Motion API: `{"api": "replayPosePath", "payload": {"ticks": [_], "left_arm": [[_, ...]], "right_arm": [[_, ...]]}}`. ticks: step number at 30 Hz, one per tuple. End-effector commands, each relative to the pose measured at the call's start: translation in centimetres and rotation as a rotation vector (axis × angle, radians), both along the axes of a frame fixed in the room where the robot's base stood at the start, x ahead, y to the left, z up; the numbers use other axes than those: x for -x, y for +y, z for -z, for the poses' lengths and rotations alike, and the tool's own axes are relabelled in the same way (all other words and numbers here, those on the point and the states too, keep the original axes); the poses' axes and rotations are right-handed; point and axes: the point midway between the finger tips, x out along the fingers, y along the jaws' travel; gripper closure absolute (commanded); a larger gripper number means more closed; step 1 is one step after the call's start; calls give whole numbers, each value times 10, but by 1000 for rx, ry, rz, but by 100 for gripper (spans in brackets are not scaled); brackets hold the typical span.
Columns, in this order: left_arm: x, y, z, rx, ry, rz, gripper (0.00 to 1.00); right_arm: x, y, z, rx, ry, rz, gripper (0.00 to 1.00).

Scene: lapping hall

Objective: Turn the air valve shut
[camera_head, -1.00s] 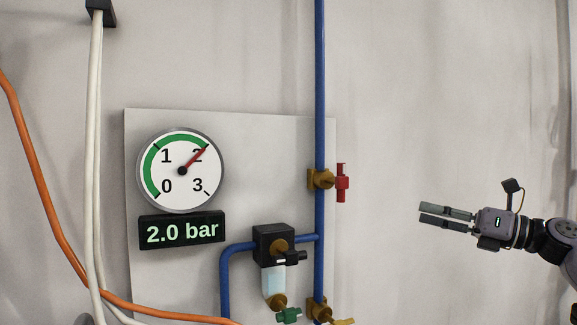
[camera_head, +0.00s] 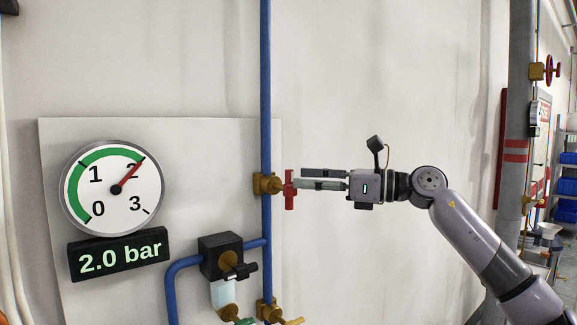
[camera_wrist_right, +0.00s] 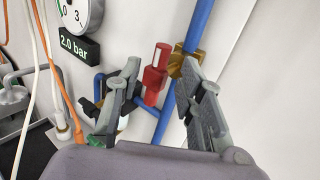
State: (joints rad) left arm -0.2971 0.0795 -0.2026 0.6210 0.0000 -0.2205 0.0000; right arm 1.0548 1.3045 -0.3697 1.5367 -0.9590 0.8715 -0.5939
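The air valve is a brass body (camera_head: 264,184) with a red handle (camera_head: 290,190) on the vertical blue pipe (camera_head: 266,110). The handle stands upright, along the pipe. My right gripper (camera_head: 300,178) reaches in from the right, its fingertips at the handle. In the right wrist view the red handle (camera_wrist_right: 157,76) lies between the two spread fingers of the right gripper (camera_wrist_right: 160,64), with gaps on both sides. The gripper is open. The pressure gauge (camera_head: 112,189) and its display (camera_head: 118,253) read 2.0 bar. My left gripper is not in view.
Below the valve are a black regulator (camera_head: 221,255), a green handle (camera_head: 244,321) and a yellow handle (camera_head: 292,321). A grey column (camera_head: 517,130) with another red valve wheel (camera_head: 553,69) stands at the right. The wall between is bare.

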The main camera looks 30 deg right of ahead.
Motion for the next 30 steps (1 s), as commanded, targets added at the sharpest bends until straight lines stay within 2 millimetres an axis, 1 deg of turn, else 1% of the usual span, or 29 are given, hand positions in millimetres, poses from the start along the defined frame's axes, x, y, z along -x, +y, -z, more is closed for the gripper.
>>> {"api": "replayPosePath", "payload": {"ticks": [1, 3, 6, 9, 13, 20, 30], "left_arm": [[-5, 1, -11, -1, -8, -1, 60], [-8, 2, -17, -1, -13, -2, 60], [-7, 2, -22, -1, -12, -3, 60], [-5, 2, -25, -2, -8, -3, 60], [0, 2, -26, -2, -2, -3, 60], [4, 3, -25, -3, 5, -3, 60], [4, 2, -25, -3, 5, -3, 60]], "right_arm": [[-8, 7, -5, -1, 1, -4, 64], [-17, 15, -5, -1, 0, -4, 64], [-27, 22, -3, -1, 0, -3, 64], [-33, 26, -2, -1, -1, 0, 64], [-37, 29, 0, 0, 0, -1, 64], [-37, 29, 0, 0, 0, 0, 64], [-37, 29, 0, 0, 0, 0, 87]]}}
